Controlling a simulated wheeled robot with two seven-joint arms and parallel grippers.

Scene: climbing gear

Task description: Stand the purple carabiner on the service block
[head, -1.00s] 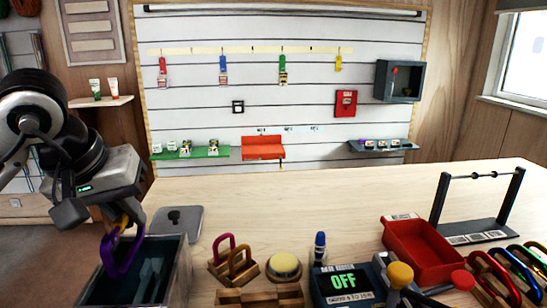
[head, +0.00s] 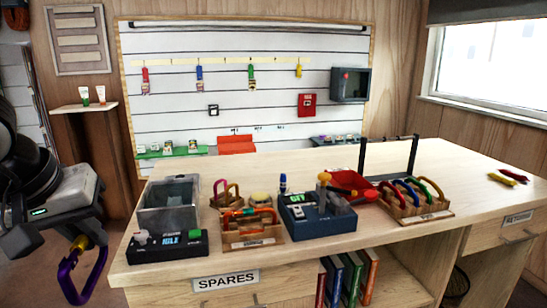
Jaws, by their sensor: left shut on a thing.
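The purple carabiner (head: 69,284) hangs from my left gripper (head: 79,240) at the far left. The gripper is shut on its yellow part. The carabiner is in the air, left of the table's front left corner and clear of the table. A wooden block (head: 252,240) with a front label too small to read for sure stands near the table's front edge, with an orange carabiner on it. Another wooden block (head: 226,204) behind it holds a pink and a brass-coloured carabiner. I cannot tell for sure which is the service block. My right gripper is out of view.
A grey bin (head: 168,212) and a dark device (head: 166,247) stand on the table's left end. A blue-grey box (head: 316,220), red tray (head: 352,182) and rack of several carabiners (head: 413,206) stand to the right. The table's far right is mostly clear.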

